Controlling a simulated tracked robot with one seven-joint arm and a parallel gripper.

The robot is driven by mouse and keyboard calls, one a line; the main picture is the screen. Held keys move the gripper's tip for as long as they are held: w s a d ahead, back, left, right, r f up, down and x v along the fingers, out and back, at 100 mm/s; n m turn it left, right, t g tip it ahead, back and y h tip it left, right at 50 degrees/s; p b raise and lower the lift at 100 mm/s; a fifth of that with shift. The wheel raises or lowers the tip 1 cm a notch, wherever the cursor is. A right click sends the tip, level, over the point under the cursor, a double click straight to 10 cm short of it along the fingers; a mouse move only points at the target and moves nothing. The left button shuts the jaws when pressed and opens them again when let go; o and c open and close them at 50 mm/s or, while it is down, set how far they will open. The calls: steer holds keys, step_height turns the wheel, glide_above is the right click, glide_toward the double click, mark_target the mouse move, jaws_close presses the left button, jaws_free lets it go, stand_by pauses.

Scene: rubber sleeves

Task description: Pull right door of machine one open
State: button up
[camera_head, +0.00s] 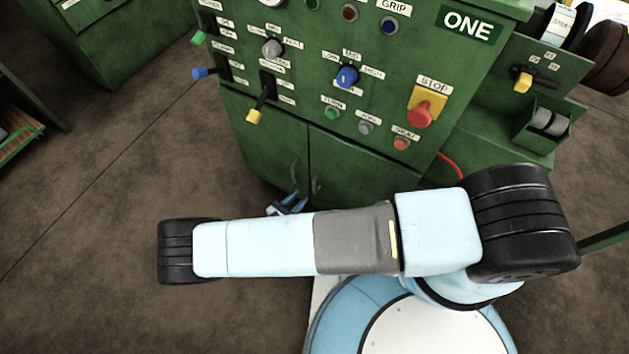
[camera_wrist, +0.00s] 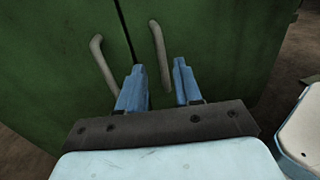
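Machine one (camera_head: 400,50) is a green cabinet with a "ONE" plate and two lower doors. The right door (camera_head: 365,165) is closed and has a grey bar handle (camera_head: 316,183). In the wrist view the right door (camera_wrist: 215,50) and its handle (camera_wrist: 159,50) lie straight ahead. My gripper (camera_wrist: 158,66) is open, its blue fingers either side of the lower part of that handle in the picture. I cannot tell whether they touch it. My gripper (camera_head: 290,204) shows only partly in the head view, behind my arm.
The left door (camera_wrist: 60,60) is closed too, its handle (camera_wrist: 103,64) just left of my left finger. The panel above carries knobs, levers and a red stop button (camera_head: 421,115). Brown floor (camera_head: 120,170) is clear on the left. A side unit (camera_head: 540,90) stands right.

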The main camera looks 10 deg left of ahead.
glide_above(315, 192)
steer(key=shift+w+a, duration=0.1)
steer(key=shift+w, duration=0.25)
jaws_close()
stand_by(0.3)
